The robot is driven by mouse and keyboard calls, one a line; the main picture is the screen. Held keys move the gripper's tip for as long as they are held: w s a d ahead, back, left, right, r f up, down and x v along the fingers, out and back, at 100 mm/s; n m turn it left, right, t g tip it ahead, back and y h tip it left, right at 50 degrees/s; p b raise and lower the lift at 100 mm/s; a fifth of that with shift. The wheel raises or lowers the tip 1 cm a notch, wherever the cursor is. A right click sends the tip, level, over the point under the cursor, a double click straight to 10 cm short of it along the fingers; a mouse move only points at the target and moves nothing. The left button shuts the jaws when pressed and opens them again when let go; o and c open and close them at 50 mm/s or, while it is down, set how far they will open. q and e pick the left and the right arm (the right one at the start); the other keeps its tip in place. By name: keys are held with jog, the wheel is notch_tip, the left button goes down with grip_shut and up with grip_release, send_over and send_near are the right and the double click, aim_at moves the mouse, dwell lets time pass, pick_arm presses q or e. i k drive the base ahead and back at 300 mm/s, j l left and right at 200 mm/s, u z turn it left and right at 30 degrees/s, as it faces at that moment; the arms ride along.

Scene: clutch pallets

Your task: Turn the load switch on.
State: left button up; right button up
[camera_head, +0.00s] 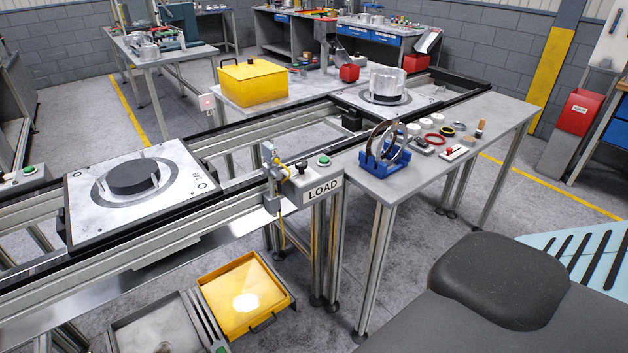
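The load control box (322,189), grey with a white LOAD label, stands at the near edge of the conveyor in the middle of the view. On its top are a black knob (301,167), which looks like the switch, and a green button (324,160). The knob is too small to tell whether it is on or off. Neither of my grippers shows in the head view, and nothing is touching the box.
A pallet (85,191) with a dark round part sits on the conveyor at left. Another pallet (424,101) carries a metal housing. Beside the box, a table (390,188) holds a blue stand (383,166) and several small parts. Yellow tray (280,273) sits low in front.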

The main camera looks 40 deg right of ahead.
aim_at(300, 166)
jog(key=i+l, duration=0.3)
jog(key=i, duration=0.15)
jog(key=i+z, duration=0.1)
jog(key=z, duration=2.15)
